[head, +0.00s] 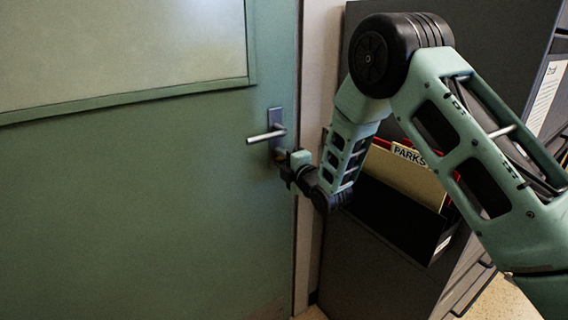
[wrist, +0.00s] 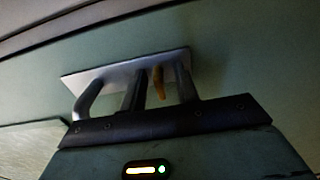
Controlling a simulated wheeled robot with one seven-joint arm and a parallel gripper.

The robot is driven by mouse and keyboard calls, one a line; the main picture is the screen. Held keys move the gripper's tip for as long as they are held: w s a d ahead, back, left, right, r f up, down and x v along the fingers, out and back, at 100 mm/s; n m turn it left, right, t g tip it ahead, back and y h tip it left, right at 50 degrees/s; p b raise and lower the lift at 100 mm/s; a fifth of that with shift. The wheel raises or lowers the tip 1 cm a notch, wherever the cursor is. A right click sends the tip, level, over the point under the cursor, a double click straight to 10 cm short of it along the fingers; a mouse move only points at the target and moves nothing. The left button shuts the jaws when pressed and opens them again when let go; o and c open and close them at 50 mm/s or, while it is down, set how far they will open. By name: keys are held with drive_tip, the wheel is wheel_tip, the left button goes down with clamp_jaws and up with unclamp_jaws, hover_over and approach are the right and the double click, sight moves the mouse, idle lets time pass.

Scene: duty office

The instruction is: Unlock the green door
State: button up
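The green door (head: 150,190) fills the left of the head view and looks closed in its frame. Its silver lever handle (head: 266,136) sits on a metal plate near the right edge; the plate (wrist: 115,77) and lever (wrist: 88,98) also show in the wrist view. My gripper (head: 284,168) is at the plate, just below the lever. In the wrist view, its two dark fingers (wrist: 160,78) stand apart in front of the plate. A narrow brass-coloured piece, perhaps a key (wrist: 158,84), shows between them, with a gap on each side. In the head view my gripper hides the lower plate.
A dark grey cabinet (head: 335,250) stands right of the door frame (head: 318,70), close beside my arm. A black holder with folders, one marked PARKS (head: 405,176), is on its side below my arm. The space in front of the door's left part is clear.

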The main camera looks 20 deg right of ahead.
clamp_jaws()
drive_tip(key=shift+a+f+n+b, duration=0.1)
drive_tip(key=shift+f+n+b, duration=0.1)
drive_tip(key=shift+n+b, duration=1.15)
drive_tip(key=shift+n, duration=0.35)
drive_tip(key=n+b, duration=0.1)
drive_tip(key=n, duration=0.2)
drive_tip(key=shift+r, duration=0.15)
